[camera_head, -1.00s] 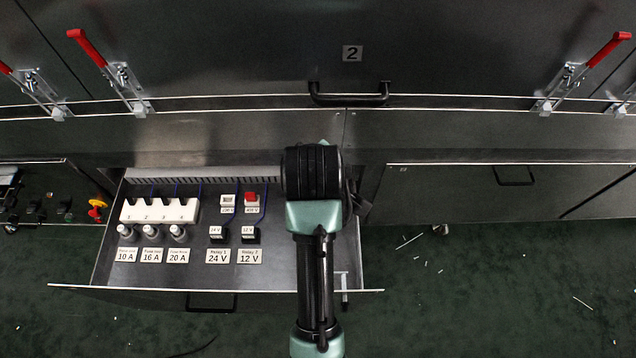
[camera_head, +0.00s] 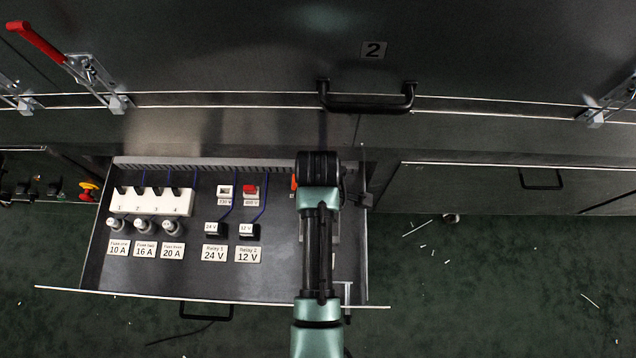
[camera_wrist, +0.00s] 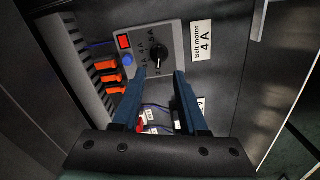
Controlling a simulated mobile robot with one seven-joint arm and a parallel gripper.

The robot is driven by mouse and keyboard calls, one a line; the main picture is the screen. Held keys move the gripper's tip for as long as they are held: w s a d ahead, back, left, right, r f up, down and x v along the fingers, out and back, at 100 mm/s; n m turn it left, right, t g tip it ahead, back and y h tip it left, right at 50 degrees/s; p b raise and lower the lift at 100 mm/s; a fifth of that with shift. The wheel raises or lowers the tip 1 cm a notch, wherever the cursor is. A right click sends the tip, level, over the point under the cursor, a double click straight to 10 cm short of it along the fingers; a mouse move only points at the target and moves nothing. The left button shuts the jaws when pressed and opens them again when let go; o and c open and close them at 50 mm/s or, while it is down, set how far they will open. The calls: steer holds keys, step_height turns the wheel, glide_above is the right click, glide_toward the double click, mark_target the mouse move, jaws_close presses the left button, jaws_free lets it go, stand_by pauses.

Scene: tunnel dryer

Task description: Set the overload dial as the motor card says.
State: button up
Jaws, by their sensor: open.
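In the wrist view, the overload dial is a black knob (camera_wrist: 160,57) on a grey unit (camera_wrist: 176,38), with 3 A, 4 A and 5 A marks beside it. A white line on the knob seems to point toward the 5 A side, but it is small. The motor card (camera_wrist: 202,40) next to the unit reads "Belt motor 4 A". My gripper (camera_wrist: 159,75) is open and empty, its two blue fingers pointing at the unit, apparently short of the knob. In the head view my arm hides the dial, the card and the fingertips.
The open drawer (camera_head: 190,293) also holds a white fuse block (camera_head: 152,202), several fuses, and relays with 24 V (camera_head: 214,254) and 12 V (camera_head: 248,254) cards.

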step_height(320, 180, down, 7)
steer(key=shift+r+b, duration=0.1)
steer(key=shift+b, duration=1)
jaws_close()
